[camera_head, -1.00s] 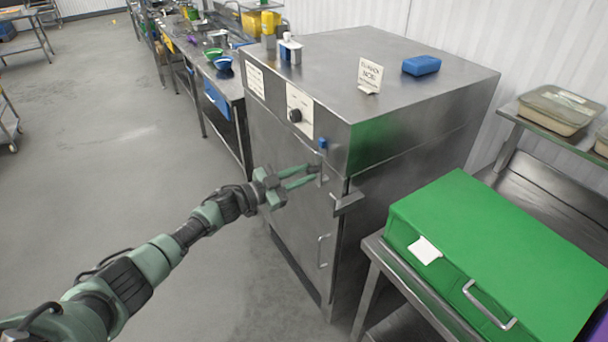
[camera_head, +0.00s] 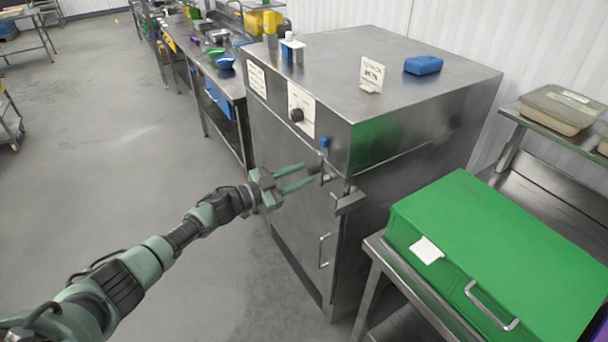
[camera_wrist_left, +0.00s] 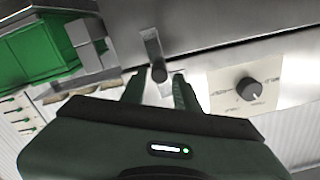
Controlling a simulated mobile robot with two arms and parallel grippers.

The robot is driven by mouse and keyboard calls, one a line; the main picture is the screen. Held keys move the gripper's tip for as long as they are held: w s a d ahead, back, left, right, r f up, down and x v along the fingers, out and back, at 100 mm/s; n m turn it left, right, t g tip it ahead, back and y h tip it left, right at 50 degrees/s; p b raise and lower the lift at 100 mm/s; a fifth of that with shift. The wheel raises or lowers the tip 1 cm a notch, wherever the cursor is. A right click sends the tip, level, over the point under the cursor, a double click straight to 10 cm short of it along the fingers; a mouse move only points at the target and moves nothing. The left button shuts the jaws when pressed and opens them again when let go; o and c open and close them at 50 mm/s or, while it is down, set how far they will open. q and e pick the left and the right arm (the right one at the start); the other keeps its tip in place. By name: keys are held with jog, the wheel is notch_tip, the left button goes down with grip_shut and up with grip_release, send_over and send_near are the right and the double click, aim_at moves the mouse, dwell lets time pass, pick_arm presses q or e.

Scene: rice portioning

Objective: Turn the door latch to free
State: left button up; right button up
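The metal cabinet (camera_head: 290,215) stands in the middle of the head view, with its door facing left. The door latch, a small grey lever with a dark rounded end (camera_wrist_left: 158,72), shows in the left wrist view between my fingertips. In the head view the latch (camera_head: 321,168) is small and partly hidden by the fingers. My left gripper (camera_head: 308,174) is open at the upper part of the door, its two green fingers reaching toward the latch. The fingers also show in the left wrist view (camera_wrist_left: 158,84), one each side of the lever's end. Contact cannot be told. My right gripper is not in view.
A control knob (camera_head: 297,115) sits on a white panel above the door. A metal bracket (camera_head: 348,202) juts from the cabinet corner, and a handle (camera_head: 323,250) is lower down. A green box (camera_head: 500,245) stands at the right. Open floor (camera_head: 120,150) lies left.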

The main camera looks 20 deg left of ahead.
pick_arm(q)
jog(key=b+v, duration=0.1)
jog(key=v, duration=0.5)
jog(key=shift+a, duration=0.15)
jog(key=shift+s, duration=0.15)
jog(key=s+a+f+n+y+b, duration=0.1)
jog(key=s+a+f+n+y, duration=0.15)
jog(key=f, duration=0.75)
jog(key=s+a+f+n+y+b, duration=0.1)
jog(key=f+n+y, duration=0.25)
jog(key=f, duration=0.65)
jog(key=s+f+n+g+y, duration=0.1)
jog(key=s+f+g+y, duration=0.1)
jog(key=s+f, duration=0.7)
jog(key=s+f+n+g+y, duration=0.15)
jog(key=s+f, duration=0.35)
jog(key=f, duration=0.7)
jog(key=s+d+f+g, duration=0.3)
jog(key=s+f, duration=0.3)
jog(key=s, duration=0.7)
jog(key=s+d+f+n+g+y+b, duration=0.1)
jog(key=s+d+f+g, duration=0.2)
jog(key=s, duration=1)
jog(key=s+d+f+g+b, duration=0.1)
jog(key=s+d+f+g, duration=0.2)
jog(key=s+f, duration=0.6)
jog(key=s, duration=0.4)
jog(key=shift+d+f+g, duration=0.3)
jog(key=shift+f+g, duration=0.05)
jog(key=shift+f, duration=0.05)
